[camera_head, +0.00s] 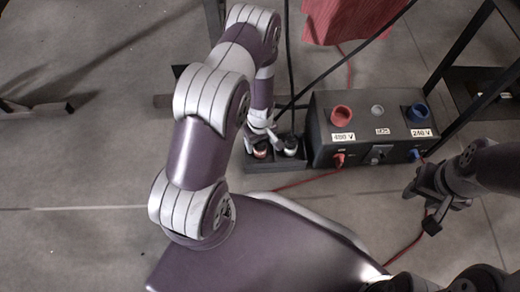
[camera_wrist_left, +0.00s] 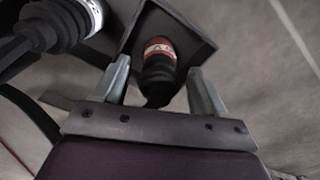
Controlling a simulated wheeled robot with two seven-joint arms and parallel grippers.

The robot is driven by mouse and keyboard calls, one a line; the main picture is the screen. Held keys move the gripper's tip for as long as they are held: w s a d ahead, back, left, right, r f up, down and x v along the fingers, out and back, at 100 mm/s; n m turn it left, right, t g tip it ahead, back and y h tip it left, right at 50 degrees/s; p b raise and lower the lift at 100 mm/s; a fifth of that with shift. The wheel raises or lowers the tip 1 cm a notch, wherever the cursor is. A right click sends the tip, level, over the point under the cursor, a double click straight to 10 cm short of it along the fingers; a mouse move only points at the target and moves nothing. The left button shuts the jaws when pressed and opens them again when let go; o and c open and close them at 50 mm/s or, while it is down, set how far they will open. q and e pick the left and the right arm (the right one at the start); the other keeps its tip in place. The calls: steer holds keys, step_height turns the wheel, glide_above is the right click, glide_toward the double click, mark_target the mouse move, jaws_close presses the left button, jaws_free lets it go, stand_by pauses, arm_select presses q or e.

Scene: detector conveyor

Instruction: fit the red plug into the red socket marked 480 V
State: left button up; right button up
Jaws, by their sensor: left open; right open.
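The red plug (camera_head: 261,153) stands in a dark holder (camera_head: 275,166) beside the socket box. In the left wrist view the red plug (camera_wrist_left: 158,58), with a white-lettered red band and black body, is between the two fingers of my left gripper (camera_wrist_left: 159,66), with gaps visible on both sides. In the head view my left gripper (camera_head: 262,133) is right at the plug, partly hidden by its arm. The red socket (camera_head: 341,114) is on top of the black box, above a "480 V" label (camera_head: 343,137). My right gripper (camera_head: 428,205) is open and empty, right of the box's front.
A second plug (camera_head: 291,147) with a pale band stands close to the right of the red one; it also shows in the left wrist view (camera_wrist_left: 65,22). A blue socket (camera_head: 417,112) marked 240 V is on the box. Cables and black frame bars surround it.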

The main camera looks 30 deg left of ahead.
arm_select(q)
steer(key=shift+r, duration=0.15)
steer(key=c, duration=1.2)
